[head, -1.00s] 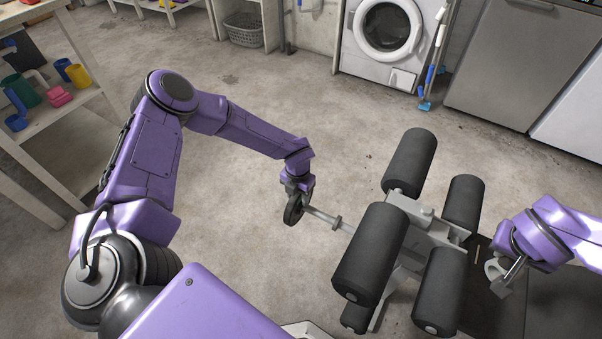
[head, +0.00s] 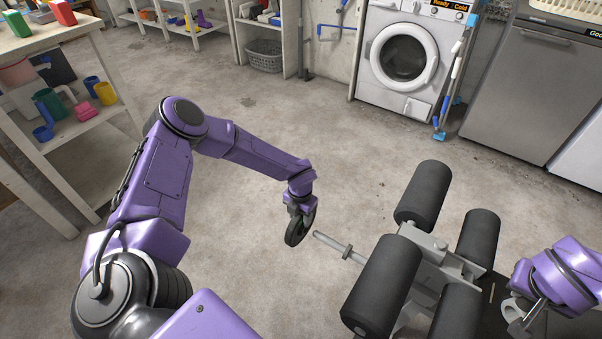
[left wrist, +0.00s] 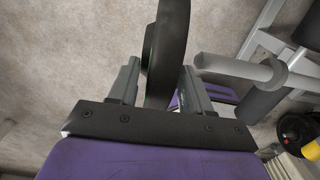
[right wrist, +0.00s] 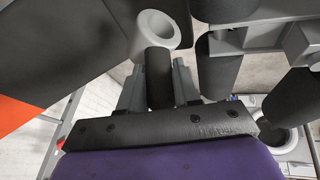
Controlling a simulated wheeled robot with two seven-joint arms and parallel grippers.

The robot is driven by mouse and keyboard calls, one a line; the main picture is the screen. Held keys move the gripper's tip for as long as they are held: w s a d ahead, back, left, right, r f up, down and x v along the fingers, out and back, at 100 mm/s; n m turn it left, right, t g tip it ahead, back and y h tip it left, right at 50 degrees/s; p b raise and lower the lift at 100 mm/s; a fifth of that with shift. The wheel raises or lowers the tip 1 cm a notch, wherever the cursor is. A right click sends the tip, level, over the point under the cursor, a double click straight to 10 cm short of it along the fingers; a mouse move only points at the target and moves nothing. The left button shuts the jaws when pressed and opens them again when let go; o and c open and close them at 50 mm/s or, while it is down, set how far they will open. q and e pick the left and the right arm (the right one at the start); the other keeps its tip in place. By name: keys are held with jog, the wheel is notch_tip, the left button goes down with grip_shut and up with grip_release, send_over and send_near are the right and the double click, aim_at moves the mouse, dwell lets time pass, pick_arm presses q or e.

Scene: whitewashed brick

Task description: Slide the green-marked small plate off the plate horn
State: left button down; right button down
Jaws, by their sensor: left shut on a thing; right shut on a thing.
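The small plate (head: 300,228), a dark disc, is pinched on edge in my left gripper (head: 299,207), above the floor. In the left wrist view the plate (left wrist: 168,45) stands between the two fingers, with a dim greenish patch on its left face. The grey plate horn (head: 340,247) sticks out left from the machine. Its bare tip (left wrist: 205,63) shows right beside the plate, with a small gap. My right gripper (head: 520,303) is shut on a dark handle (right wrist: 158,78) with a grey ring end (right wrist: 157,30).
The machine's black foam rollers (head: 383,285) stand right of the horn. A shelf with cups (head: 60,130) is at the left. A washing machine (head: 405,60) and a grey appliance (head: 520,90) line the back. The floor between my left arm and the back wall is clear.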

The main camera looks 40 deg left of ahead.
pick_arm(q)
jog(key=shift+r, duration=0.15)
